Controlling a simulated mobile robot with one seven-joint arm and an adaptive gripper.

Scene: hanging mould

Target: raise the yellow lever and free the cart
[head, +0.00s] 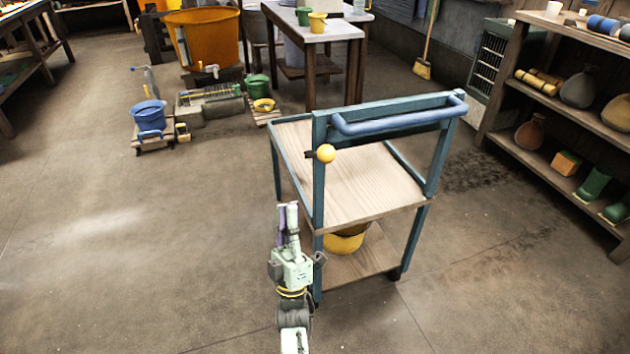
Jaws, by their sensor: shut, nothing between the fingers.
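The blue-framed cart (345,212) stands in the middle of the floor, with a pale wooden top deck and a blue push handle (400,116). The yellow lever (326,153) shows as a round yellow knob at the cart's near left post, below the handle's left end. Its arm is mostly hidden behind the knob, so its tilt is hard to tell. My gripper (288,207) is shut and empty. It points up in the picture, left of the post and lower than the knob, apart from the lever.
A yellow bucket (345,241) sits on the cart's lower shelf. A small trolley with a blue bucket (149,114) stands at the back left. Shelving (560,111) lines the right side, and a table (312,30) stands behind the cart. The floor left of the cart is clear.

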